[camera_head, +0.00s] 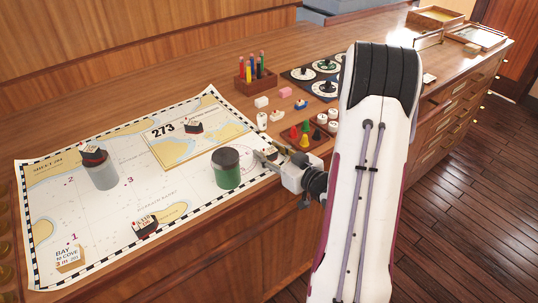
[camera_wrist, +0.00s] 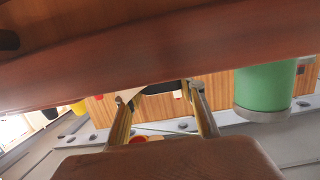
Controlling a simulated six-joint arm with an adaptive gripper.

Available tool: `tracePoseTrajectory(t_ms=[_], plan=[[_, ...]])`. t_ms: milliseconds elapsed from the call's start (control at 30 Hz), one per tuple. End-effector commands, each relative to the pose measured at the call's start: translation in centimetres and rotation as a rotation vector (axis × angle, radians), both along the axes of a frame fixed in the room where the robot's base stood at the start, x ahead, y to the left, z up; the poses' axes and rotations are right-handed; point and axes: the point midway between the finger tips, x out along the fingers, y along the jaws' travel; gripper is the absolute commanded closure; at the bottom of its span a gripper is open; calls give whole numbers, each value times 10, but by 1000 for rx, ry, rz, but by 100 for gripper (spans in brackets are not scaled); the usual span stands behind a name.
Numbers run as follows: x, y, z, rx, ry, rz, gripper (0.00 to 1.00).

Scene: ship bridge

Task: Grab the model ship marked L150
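Three small dark model ships with pale marked tops show in the head view. One ship (camera_head: 93,154) sits on top of a grey cylinder (camera_head: 102,175) at the left of the chart. Another ship (camera_head: 193,127) is on the inset marked 273, and a third ship (camera_head: 145,227) is near the chart's front edge. Their markings are too small to read surely, so I cannot tell which is L150. My gripper (camera_head: 269,160) is low at the chart's right end, just right of a green jar (camera_head: 227,171). In the wrist view its fingers (camera_wrist: 162,94) stand apart, with no ship clearly between them.
The green jar also shows in the wrist view (camera_wrist: 265,86). Behind my gripper are a tray of coloured pegs (camera_head: 306,136), small white pieces (camera_head: 262,121) and a pen holder (camera_head: 256,78). The chart's middle is fairly clear.

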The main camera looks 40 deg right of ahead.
Motion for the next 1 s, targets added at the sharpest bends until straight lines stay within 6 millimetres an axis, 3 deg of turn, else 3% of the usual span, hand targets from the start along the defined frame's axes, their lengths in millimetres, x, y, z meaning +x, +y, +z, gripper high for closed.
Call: tracePoseTrajectory(t_ms=[567,1000], plan=[[0,0,4,0,0,0,78],[0,0,40,-4,-3,1,78]])
